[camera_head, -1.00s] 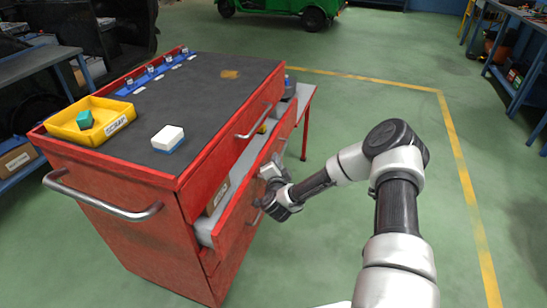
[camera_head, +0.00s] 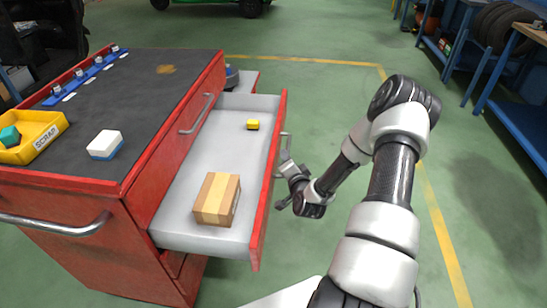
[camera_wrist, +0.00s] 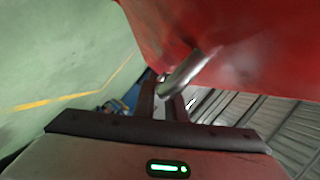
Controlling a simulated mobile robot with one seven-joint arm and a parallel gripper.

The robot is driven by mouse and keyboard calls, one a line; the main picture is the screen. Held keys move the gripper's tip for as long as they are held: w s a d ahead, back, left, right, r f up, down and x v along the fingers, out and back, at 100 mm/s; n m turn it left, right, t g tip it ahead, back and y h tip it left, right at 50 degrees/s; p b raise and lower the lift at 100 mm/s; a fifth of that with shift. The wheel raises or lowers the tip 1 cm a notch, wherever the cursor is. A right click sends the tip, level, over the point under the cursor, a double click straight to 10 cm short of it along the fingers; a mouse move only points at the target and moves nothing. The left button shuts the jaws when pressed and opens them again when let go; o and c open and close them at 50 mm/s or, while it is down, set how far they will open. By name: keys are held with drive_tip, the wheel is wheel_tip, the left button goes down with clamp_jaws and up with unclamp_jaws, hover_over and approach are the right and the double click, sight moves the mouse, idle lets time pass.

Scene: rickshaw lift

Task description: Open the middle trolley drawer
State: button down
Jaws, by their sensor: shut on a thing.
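The red trolley (camera_head: 90,262) stands at the left in the head view. Its middle drawer (camera_head: 191,165) is pulled far out to the right, with a grey inside. My gripper (camera_head: 287,160) is at the drawer's outer front face, shut on the metal drawer handle (camera_wrist: 187,72). In the wrist view the handle runs between the fingers, close to the red front. Most of the handle is hidden in the head view.
A yellow scrap tray (camera_head: 38,146) and a white and blue block (camera_head: 105,145) sit on the dark trolley top. The top drawer's handle (camera_head: 197,113) is by its shut front. Blue workbenches (camera_head: 510,85) stand at the far right. Green floor is clear around my arm.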

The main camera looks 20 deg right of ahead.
drive_tip(key=shift+s+d, duration=0.3)
drive_tip(key=shift+d, duration=0.2)
drive_tip(key=c, duration=2.1)
unclamp_jaws()
drive_tip(key=p+v, duration=0.2)
drive_tip(key=v, duration=1.5)
drive_tip(key=shift+s+r, duration=0.15)
drive_tip(key=shift+s, duration=0.05)
drive_tip(key=shift+w, duration=0.1)
